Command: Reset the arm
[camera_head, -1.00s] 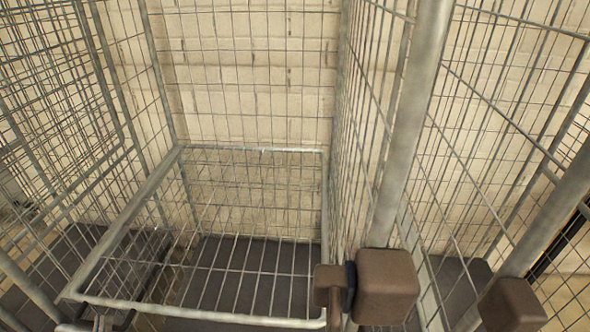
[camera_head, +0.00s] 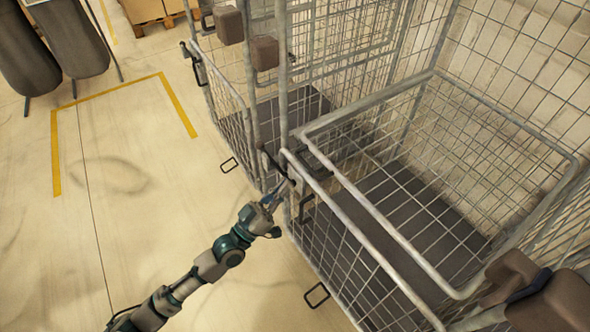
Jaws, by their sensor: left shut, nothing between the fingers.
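My left arm comes in from the lower left and reaches up to the front left corner of a wire cage cart (camera_head: 385,222). My left gripper (camera_head: 283,183) is shut and empty, close to the cart's front top rail and a dark latch handle (camera_head: 306,208). I cannot tell whether it touches the rail. The part of the cart that I see inside is empty, with a dark base. My right gripper is not in view.
A second wire cage cart (camera_head: 235,118) stands at the back left. Brown corner blocks (camera_head: 555,300) sit at the lower right. The floor (camera_head: 120,200) on the left is clear, with yellow lines (camera_head: 120,88).

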